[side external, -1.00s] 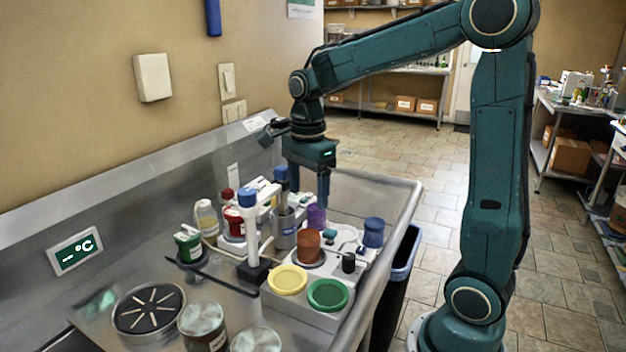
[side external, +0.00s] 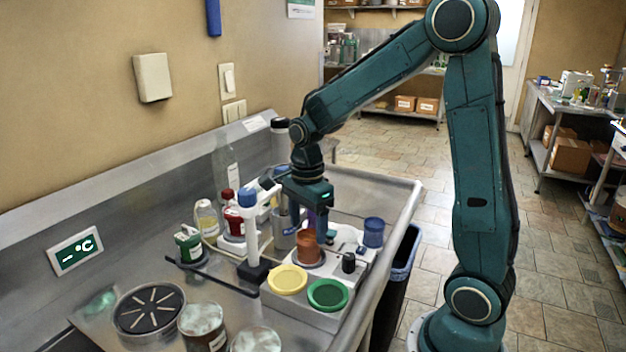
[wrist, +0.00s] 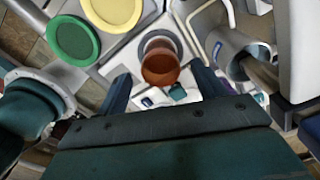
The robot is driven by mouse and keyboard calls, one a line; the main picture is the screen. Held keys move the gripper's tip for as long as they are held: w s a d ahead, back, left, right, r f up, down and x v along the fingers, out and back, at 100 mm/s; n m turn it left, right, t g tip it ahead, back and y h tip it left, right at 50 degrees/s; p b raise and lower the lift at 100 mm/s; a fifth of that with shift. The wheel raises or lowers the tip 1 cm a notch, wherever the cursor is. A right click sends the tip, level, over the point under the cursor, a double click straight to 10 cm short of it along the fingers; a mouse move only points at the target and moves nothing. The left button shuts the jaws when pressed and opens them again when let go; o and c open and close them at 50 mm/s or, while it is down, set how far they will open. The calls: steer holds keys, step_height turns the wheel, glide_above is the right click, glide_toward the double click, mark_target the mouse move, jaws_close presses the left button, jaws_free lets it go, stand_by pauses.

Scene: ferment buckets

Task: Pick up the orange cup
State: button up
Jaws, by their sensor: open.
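The orange cup (side external: 308,249) stands upright on a round grey base on the white rack in the side external view. In the wrist view the cup (wrist: 160,66) shows at the top middle, seen into its mouth. My gripper (side external: 308,233) is at the cup, with its fingers apart on either side of the cup's upper part in the side view. In the wrist view my gripper (wrist: 163,82) is open, with the cup appearing in line with the gap and just beyond the fingertips. I cannot tell whether a finger touches it.
A yellow lid (side external: 287,280) and a green lid (side external: 328,295) lie in front of the cup. A blue cup (side external: 373,232) stands to the right. A white, blue-topped post (side external: 250,225) and a grey container (side external: 284,230) stand close on the left. A purple object is mostly hidden behind my gripper.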

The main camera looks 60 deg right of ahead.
mark_target(307, 243)
steer(key=shift+f, duration=0.2)
steer(key=shift+f, duration=2.55)
steer(key=c, duration=1.1)
steer(key=shift+c, duration=0.2)
steer(key=shift+r, duration=0.2)
step_height(307, 243, up, 20)
steer(key=shift+f, duration=0.15)
